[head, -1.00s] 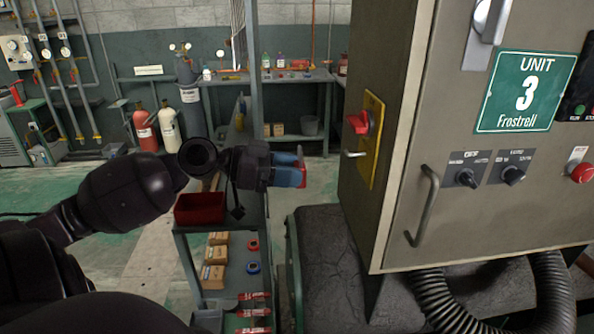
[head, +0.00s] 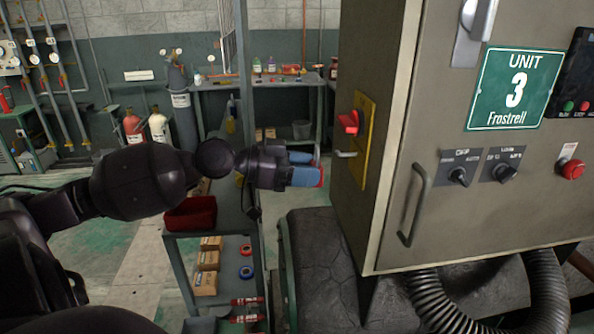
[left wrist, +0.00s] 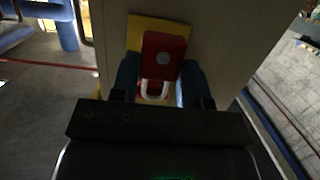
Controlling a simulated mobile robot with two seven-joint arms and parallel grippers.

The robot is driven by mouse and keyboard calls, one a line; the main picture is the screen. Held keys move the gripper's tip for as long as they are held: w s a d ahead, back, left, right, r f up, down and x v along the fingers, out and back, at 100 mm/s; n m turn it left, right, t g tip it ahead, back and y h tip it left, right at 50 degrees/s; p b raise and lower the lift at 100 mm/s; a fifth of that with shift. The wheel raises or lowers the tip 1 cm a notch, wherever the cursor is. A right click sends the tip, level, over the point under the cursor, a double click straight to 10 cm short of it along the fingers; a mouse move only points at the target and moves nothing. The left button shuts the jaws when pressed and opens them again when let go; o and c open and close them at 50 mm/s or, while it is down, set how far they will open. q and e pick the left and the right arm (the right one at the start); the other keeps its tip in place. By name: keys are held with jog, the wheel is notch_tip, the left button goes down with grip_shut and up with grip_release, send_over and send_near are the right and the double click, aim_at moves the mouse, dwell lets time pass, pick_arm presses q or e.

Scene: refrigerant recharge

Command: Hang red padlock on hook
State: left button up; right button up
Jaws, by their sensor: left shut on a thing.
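My left gripper (head: 307,167) has blue fingers and is shut on the red padlock. In the head view only a thin red part of the padlock (head: 321,177) shows at the fingertips. In the left wrist view the padlock (left wrist: 165,50) shows as a red body with a grey round spot and a pale shackle, between the blue fingers. A small pale hook (head: 345,154) sticks out from the yellow plate (head: 364,150) on the cabinet's side, below a red switch (head: 348,122). The padlock is just left of the hook in the head view; contact cannot be told. My right gripper is out of view.
The grey cabinet (head: 400,255) fills the right side, with a door handle and knobs on its front. A shelf cart (head: 215,285) with a red bin (head: 190,214) stands below my left arm. A workbench (head: 215,84) stands at the back.

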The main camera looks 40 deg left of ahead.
aim_at(322, 166)
pick_arm(q)
jog(key=shift+w+d+r, duration=0.1)
jog(key=shift+w+d, duration=1.3)
jog(key=shift+w, duration=0.3)
jog(key=shift+w+d, duration=0.4)
jog(key=shift+w, duration=0.05)
jog(key=shift+f+b, duration=0.45)
jog(key=shift+f, duration=0.15)
jog(key=o, duration=0.9)
jog(key=shift+s+a, duration=0.15)
